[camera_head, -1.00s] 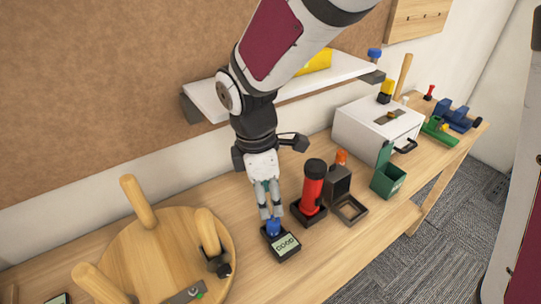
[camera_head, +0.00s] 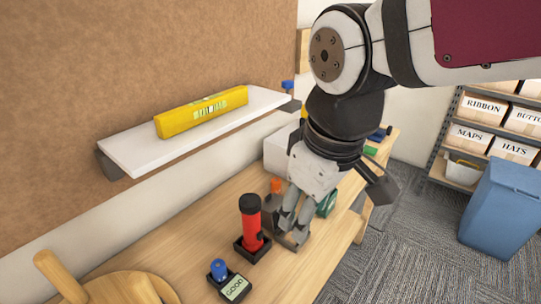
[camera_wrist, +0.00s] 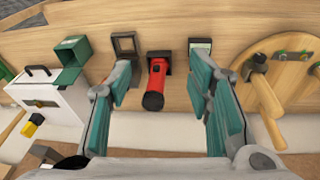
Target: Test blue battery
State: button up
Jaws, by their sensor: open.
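The blue battery (camera_head: 218,268) stands upright in the black tester (camera_head: 236,290) on the bench, and the tester's display reads "GOOD". My gripper (camera_head: 287,232) is apart from it, to the right and beyond the red flashlight. In the wrist view my gripper (camera_wrist: 163,75) is open, with its two fingers wide apart and nothing held between them. The tester's top (camera_wrist: 200,44) shows there past the right finger, and the battery is not clearly visible in that view.
A red flashlight (camera_head: 250,225) stands in a dark base close to my gripper. An orange-topped item (camera_head: 277,186) and a green bin (camera_head: 327,204) are near my fingers. A shelf (camera_head: 135,160) holds a yellow level (camera_head: 203,110). A round wooden piece (camera_head: 120,288) with pegs lies front left.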

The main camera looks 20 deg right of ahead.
jog(key=s+d+m+t, duration=0.1)
jog(key=s+d+m, duration=0.2)
jog(key=s+m, duration=0.2)
jog(key=shift+s+d+r+m, duration=0.2)
jog(key=shift+s+d+m, duration=0.2)
jog(key=shift+s, duration=0.15)
jog(key=shift+a, duration=0.1)
jog(key=shift+r+t+p, duration=0.3)
jog(key=shift+r+p, duration=0.3)
jog(key=shift+r, duration=0.25)
dwell(0.6)
